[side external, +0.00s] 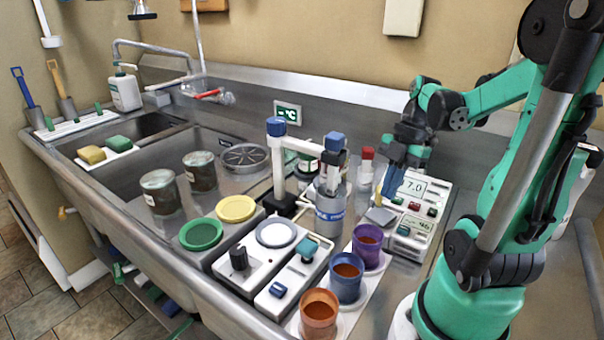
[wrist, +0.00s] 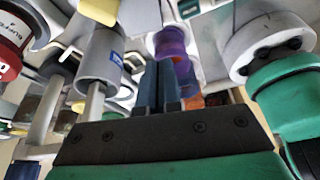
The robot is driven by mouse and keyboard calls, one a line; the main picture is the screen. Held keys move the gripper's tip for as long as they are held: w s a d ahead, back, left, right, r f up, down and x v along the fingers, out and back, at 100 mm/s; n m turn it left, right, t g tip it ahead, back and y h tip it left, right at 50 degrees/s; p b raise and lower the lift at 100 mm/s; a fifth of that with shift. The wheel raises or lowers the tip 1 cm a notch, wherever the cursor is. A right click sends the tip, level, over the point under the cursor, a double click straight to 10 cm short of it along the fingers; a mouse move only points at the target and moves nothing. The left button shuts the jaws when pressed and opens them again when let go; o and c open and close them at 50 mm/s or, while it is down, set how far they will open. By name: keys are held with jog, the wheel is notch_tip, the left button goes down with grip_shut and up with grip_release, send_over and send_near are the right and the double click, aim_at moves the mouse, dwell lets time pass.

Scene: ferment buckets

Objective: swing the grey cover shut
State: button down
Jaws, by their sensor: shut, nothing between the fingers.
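A small flat grey plate (side external: 381,215), which looks like the grey cover, sits at the left side of a white meter box (side external: 412,222) in the side view. I cannot tell its hinge or how far it is open. My gripper (side external: 388,190) points down just above and behind this plate, close to the meter's left edge. Its dark blue fingers also show in the wrist view (wrist: 159,66), together and empty. Whether the fingertips touch the cover is not clear.
A grey canister (side external: 330,215) stands left of my gripper. Purple (side external: 368,245), blue (side external: 346,278) and orange (side external: 319,314) buckets stand in front. White switch boxes (side external: 243,263), a green lid (side external: 201,234) and a yellow lid (side external: 236,208) lie farther left.

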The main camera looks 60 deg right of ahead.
aim_at(379, 219)
jog(key=shift+x, duration=3.35)
jog(key=shift+s+d, duration=0.5)
jog(key=shift+s, duration=0.5)
